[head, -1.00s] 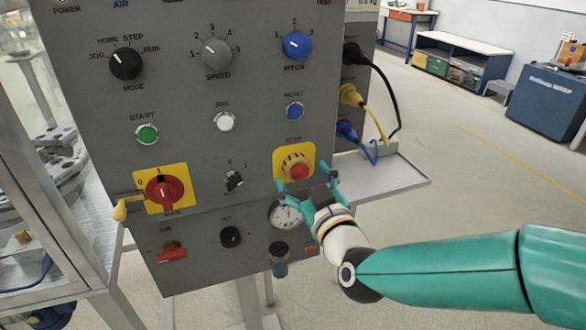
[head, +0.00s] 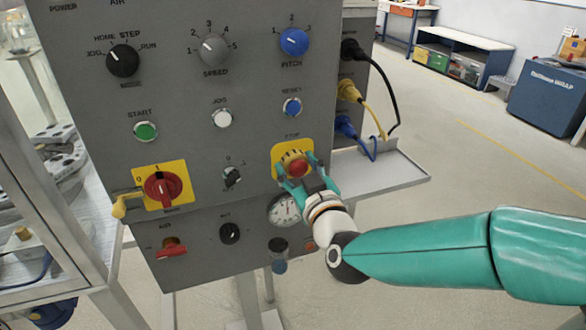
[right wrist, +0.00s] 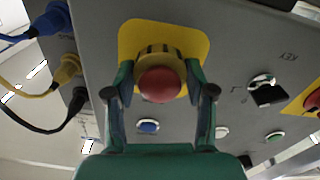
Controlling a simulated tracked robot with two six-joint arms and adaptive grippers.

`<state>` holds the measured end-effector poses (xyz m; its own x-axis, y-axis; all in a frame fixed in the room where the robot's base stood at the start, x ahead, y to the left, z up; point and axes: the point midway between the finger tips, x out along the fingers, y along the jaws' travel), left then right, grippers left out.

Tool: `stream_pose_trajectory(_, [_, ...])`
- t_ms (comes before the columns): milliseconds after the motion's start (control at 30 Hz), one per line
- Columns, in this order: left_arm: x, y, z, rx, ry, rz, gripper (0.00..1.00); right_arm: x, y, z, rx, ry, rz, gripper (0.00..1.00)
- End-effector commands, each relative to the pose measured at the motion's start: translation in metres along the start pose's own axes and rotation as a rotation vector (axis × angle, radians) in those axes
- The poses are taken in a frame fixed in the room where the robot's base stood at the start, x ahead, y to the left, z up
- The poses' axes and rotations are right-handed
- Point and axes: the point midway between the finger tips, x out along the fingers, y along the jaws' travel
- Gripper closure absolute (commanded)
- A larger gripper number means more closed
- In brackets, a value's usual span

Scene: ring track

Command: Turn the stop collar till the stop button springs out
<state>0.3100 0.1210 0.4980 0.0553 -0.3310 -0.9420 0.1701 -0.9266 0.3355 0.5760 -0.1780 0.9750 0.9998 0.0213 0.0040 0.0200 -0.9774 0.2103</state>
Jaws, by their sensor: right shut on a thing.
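The stop button (head: 298,168) is a red knob on a yellow plate (head: 279,150) at the right of the grey panel. The yellow, dark-notched stop collar (head: 290,158) sits around its base. In the right wrist view the red button (right wrist: 160,84) fills the middle, with the collar (right wrist: 150,55) behind it. My right gripper (head: 299,170) has its teal fingers on both sides of the collar and is shut on it. The right wrist view shows its fingers (right wrist: 160,80) flanking button and collar. My left gripper is not in view.
A round gauge (head: 284,210) lies just below the stop plate, close to my right gripper. A key switch (head: 232,176) is to the left. Plugs with cables (head: 350,91) and a metal shelf (head: 385,168) are at the right side of the panel.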

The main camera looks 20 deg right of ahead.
Motion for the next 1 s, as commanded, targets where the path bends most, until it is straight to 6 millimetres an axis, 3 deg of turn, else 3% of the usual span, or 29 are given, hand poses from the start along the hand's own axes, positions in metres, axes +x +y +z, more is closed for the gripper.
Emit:
stream_pose_trajectory(367, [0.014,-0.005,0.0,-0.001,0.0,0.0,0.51,-0.001,0.0,0.005,0.09,-0.001,-0.02,0.8])
stream_pose_trajectory(1000, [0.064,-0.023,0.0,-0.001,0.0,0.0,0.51,-0.001,0.001,0.007,0.601,-0.008,-0.016,0.8])
